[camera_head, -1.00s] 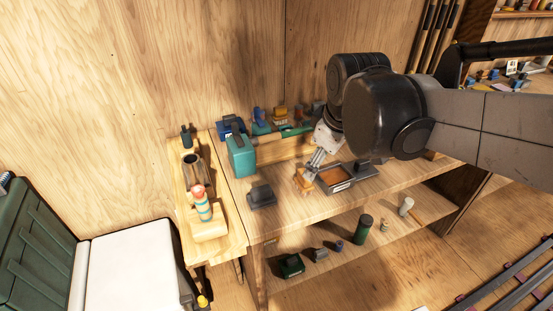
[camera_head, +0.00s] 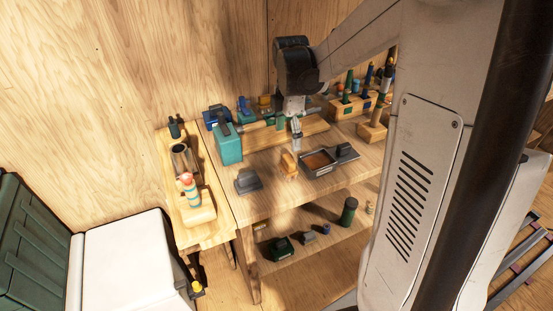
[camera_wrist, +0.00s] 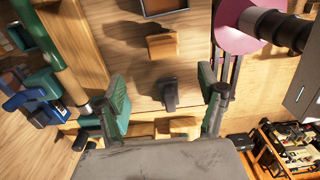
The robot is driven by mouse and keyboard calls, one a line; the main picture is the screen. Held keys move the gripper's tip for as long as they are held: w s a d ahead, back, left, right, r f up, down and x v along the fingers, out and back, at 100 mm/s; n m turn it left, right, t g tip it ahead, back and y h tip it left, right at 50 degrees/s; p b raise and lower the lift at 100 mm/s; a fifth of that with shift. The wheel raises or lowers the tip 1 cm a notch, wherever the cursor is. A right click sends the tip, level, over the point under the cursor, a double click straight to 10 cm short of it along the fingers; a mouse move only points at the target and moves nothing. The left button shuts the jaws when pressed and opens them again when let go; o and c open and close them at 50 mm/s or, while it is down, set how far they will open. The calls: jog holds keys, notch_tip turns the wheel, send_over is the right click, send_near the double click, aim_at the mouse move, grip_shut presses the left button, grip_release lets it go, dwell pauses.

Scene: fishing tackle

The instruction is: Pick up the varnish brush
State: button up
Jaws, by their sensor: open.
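A small tan wooden piece (camera_head: 289,165), which looks like the varnish brush, is on the workbench just left of the dark tray (camera_head: 334,167) with brown contents. Its bristles cannot be made out. In the wrist view the wooden piece (camera_wrist: 162,46) lies beyond the fingertips, beside the tray's edge (camera_wrist: 166,13). My gripper (camera_head: 297,146) points down above the bench, just behind the wooden piece and tray. In the wrist view my gripper (camera_wrist: 164,82) has its two green-padded fingers wide apart with nothing held between them.
A dark grey object (camera_head: 247,181) sits left of the wooden piece. Wooden holders with upright tools (camera_head: 352,106) stand back right. The lower shelf has a green cylinder (camera_head: 348,211). Bare bench lies in front.

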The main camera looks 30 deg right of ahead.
aim_at(289, 158)
notch_tip(289, 158, down, 8)
jog(key=shift+r, duration=0.15)
jog(key=shift+s+d+f, duration=0.1)
jog(key=shift+s+f, duration=0.1)
jog(key=shift+f, duration=1.2)
jog(key=shift+s+f, duration=0.15)
jog(key=shift+f, duration=1.2)
jog(key=c, duration=1.4)
jog(key=shift+r, duration=0.2)
notch_tip(289, 158, up, 4)
jog(key=shift+f, duration=0.1)
jog(key=s+a+r, duration=0.3)
jog(key=a+r, duration=0.4)
jog(key=a, duration=0.4)
jog(key=shift+a, duration=0.15)
